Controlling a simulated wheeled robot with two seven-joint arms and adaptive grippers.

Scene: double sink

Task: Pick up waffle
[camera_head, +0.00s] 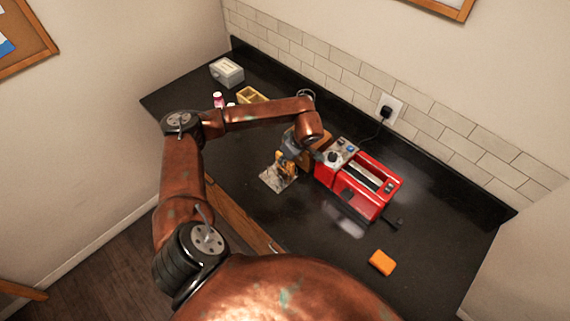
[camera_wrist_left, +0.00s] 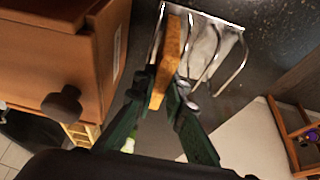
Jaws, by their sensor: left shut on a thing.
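The waffle (camera_wrist_left: 170,50) is a thin golden-brown slab, seen nearly edge-on in the left wrist view. My left gripper (camera_wrist_left: 158,88) is shut on it, with one dark green finger on each side. A metal wire rack (camera_wrist_left: 236,30) is right behind the waffle. In the head view, the waffle (camera_head: 286,164) is a small golden patch at my left gripper (camera_head: 289,157), over the greyish rack (camera_head: 271,178). I cannot tell whether the waffle touches the rack. My right gripper is not in view.
A red toaster (camera_head: 388,177) stands close to the right of my left gripper. A brown wooden box with a dark knob (camera_wrist_left: 62,104) is close on the left in the wrist view. An orange block (camera_head: 382,262) lies nearer the front. The black counter around it is mostly clear.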

